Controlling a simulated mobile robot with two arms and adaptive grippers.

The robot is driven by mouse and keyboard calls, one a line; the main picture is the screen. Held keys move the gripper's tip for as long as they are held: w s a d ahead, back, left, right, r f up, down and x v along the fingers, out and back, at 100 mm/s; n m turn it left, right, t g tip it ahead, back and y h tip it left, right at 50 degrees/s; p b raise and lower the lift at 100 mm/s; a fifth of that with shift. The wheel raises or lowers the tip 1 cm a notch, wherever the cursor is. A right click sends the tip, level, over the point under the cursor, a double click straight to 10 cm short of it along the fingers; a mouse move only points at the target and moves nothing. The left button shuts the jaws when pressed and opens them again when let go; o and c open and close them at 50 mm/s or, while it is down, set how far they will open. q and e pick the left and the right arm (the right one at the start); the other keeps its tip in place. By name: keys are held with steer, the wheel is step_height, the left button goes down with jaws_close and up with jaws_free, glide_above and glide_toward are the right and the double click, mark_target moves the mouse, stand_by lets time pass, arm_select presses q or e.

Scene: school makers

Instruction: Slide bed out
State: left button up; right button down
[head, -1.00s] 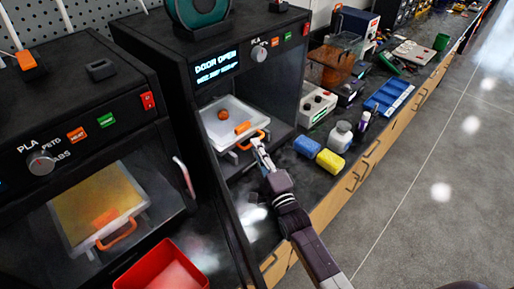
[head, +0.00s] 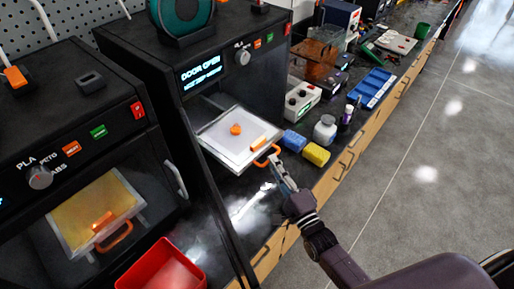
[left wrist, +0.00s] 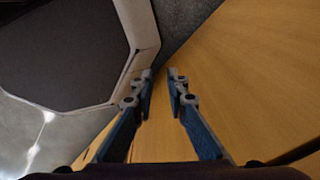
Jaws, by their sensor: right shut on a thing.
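The white print bed (head: 215,133) of the right printer (head: 170,62) sticks well out of the open front, level, carrying a round orange piece (head: 235,129) and a small orange block (head: 258,144). Its orange handle (head: 267,156) is at the front edge. My right gripper (head: 273,163) is shut on this handle; its fingertips partly cover it. My left gripper (left wrist: 161,76) shows only in the left wrist view, open and empty, with bare wood behind it.
The left printer (head: 60,140) has its door shut, with another bed inside. A red bin (head: 160,268) stands in front. Blue (head: 294,140) and yellow (head: 316,154) blocks and a white bottle (head: 325,130) stand right of the bed. Clear floor lies right of the counter.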

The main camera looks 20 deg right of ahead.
steer(key=s+d+p, duration=0.1)
steer(key=s+d, duration=0.5)
steer(key=s, duration=0.3)
steer(key=shift+s+d+f, duration=0.15)
steer(key=shift+s, duration=0.05)
steer(key=c, duration=2.4)
jaws_free()
steer(key=o, duration=0.3)
steer(key=shift+s+d, duration=0.15)
steer(key=shift+s, duration=0.1)
